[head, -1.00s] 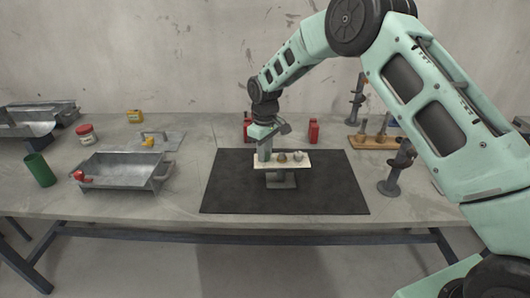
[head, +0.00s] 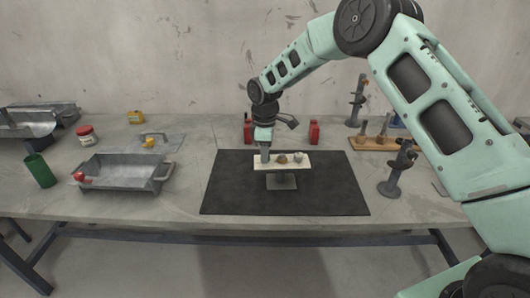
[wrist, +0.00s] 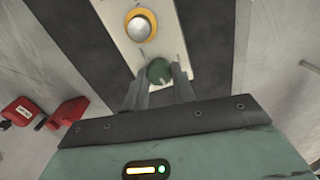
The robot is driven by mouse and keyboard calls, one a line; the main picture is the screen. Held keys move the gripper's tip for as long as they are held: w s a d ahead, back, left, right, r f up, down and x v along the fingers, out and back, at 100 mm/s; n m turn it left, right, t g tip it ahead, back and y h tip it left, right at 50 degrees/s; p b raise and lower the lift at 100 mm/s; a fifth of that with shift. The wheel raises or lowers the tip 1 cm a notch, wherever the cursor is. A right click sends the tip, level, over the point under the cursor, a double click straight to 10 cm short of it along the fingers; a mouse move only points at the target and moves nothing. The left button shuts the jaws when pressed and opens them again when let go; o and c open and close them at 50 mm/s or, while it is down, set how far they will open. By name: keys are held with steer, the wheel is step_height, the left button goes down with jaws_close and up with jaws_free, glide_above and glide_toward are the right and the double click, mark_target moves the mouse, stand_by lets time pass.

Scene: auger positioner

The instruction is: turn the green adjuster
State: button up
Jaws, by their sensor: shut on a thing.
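The green adjuster (wrist: 159,71) is a round green knob on a pale panel (wrist: 117,22), seen in the wrist view. My gripper (wrist: 160,82) is shut on it, one finger on each side. In the head view, my gripper (head: 264,150) points down at the left end of the pale panel (head: 287,167), which stands on a grey pedestal (head: 281,182). The green adjuster is hidden by the gripper there. A silver knob with an orange-yellow ring (wrist: 141,26) sits beside the green one on the panel.
The panel's stand is on a black mat (head: 236,195). Red bottles (head: 314,132) stand behind it. A wooden block with pegs (head: 376,142) and grey stand (head: 396,172) are at right.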

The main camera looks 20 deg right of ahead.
stand_by(0.3)
steer(key=o, duration=1)
steer(key=shift+r, duration=0.1)
step_height(320, 180, up, 17)
steer(key=b, duration=0.3)
steer(key=shift+r, duration=0.15)
